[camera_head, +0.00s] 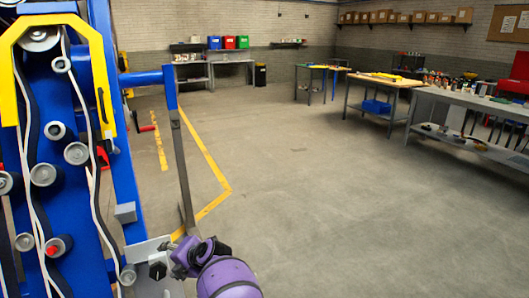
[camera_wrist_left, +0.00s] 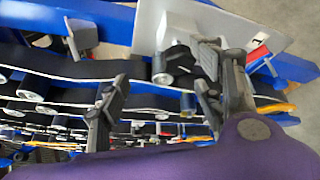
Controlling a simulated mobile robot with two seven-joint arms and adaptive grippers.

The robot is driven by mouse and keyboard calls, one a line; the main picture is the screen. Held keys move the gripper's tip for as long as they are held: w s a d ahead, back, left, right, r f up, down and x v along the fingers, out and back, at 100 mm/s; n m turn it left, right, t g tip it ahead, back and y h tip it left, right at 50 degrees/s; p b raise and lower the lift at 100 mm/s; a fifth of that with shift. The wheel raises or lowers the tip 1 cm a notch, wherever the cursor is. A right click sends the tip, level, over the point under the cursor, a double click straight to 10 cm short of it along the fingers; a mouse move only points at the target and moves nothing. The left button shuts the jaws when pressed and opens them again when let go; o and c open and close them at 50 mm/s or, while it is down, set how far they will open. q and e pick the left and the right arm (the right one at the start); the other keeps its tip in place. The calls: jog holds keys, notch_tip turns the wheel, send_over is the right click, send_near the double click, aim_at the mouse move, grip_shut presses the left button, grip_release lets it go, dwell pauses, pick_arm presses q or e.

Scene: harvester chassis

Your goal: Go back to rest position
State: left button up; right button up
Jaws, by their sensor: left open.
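The blue harvester chassis (camera_head: 90,180) stands upright at the left of the head view, with rollers, belts and pale cables on its side. My left gripper (camera_head: 182,262) is at the bottom of the head view, beside a grey plate (camera_head: 150,285) at the chassis's lower edge. In the left wrist view, the left gripper (camera_wrist_left: 155,100) has its two dark fingers wide apart in front of the rollers and belts. Nothing shows held between them. Whether the fingers touch the chassis I cannot tell. My right gripper is in neither view.
A yellow guard (camera_head: 101,60) covers the chassis's top. A blue bar with a grey post (camera_head: 183,165) sticks out on its right. The concrete floor (camera_head: 300,190) is clear to the right. Workbenches (camera_head: 478,101) stand along the right and back.

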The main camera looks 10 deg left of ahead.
pick_arm(q)
jog(key=w+a+r+m+t+y+p, duration=0.1)
jog(key=w+r+m+t, duration=0.1)
jog(key=r+m+t, duration=0.65)
jog(key=w+a+r+m+t+y, duration=0.1)
jog(key=w+a+r+m+t, duration=0.2)
jog(key=r, duration=1.1)
jog(key=s+d+f+m+g+h+p, duration=0.1)
jog(key=s+d+f+m+h+p, duration=0.1)
jog(key=s+d+f+m+h, duration=1.15)
jog(key=s+d+f+m+g, duration=0.2)
jog(key=s+f, duration=0.5)
jog(key=s, duration=0.5)
jog(key=s+d+f+m+g+y+p, duration=0.1)
jog(key=s+f, duration=0.5)
jog(key=s, duration=0.7)
jog(key=s+d+f+m+g, duration=0.3)
jog(key=s+f, duration=0.4)
jog(key=s, duration=0.5)
jog(key=shift+s+f+m+g+p, duration=0.15)
jog(key=shift+f+m+g+p, duration=0.25)
jog(key=shift+m, duration=0.7)
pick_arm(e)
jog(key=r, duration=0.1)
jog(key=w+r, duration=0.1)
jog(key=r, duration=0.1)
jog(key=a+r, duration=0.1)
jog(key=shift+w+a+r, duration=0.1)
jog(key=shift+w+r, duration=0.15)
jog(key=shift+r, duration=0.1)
